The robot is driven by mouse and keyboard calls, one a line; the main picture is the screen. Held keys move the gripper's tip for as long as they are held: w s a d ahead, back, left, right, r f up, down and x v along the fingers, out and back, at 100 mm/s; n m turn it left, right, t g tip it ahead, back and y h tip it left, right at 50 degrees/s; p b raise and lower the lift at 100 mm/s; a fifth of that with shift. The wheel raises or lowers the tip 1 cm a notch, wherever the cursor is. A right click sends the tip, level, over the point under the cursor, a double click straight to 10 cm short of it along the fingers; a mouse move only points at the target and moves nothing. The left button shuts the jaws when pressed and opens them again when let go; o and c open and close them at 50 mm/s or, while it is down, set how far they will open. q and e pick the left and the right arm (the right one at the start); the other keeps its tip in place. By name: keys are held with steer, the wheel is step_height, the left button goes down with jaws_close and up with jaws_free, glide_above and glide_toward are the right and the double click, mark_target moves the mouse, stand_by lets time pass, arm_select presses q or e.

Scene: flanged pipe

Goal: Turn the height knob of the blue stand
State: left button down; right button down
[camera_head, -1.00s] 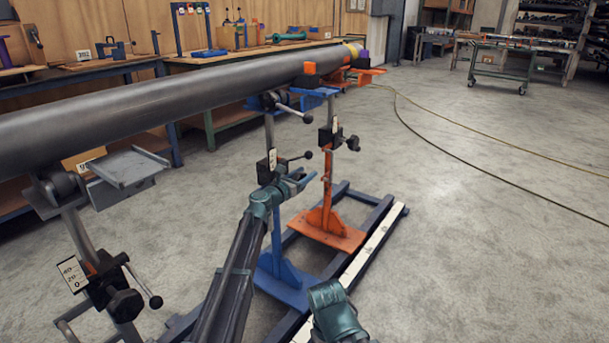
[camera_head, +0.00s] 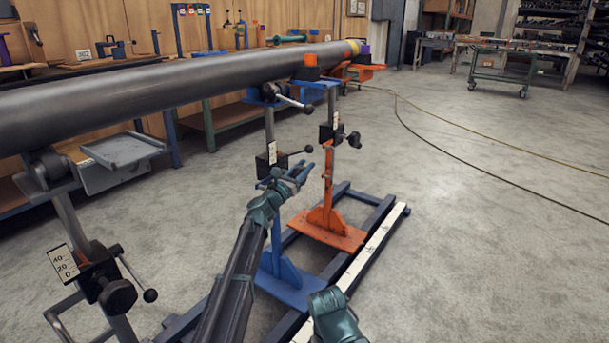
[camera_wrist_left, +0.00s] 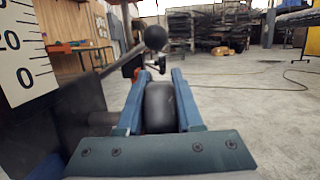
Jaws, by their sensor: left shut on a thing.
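The blue stand (camera_head: 281,283) stands on the floor frame, with a white scale plate (camera_head: 272,153) and a black ball-ended lever (camera_head: 308,149) on its upright. My left gripper (camera_head: 302,172) is at the height knob, just below that lever. In the left wrist view the black height knob (camera_wrist_left: 160,106) sits between the two blue fingers of my left gripper (camera_wrist_left: 159,100), which are shut on it. The fingers hide the knob in the head view. A teal part of my right arm shows at the bottom of the head view; its jaws are out of sight.
A long grey pipe (camera_head: 170,90) lies across the stands. An orange stand (camera_head: 326,218) is close behind and right of the blue one. A grey stand with a tray (camera_head: 123,148) is at the left.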

stand_by(0.3)
arm_select(q)
steer(key=c, duration=0.6)
jaws_free()
steer(key=shift+o, duration=0.2)
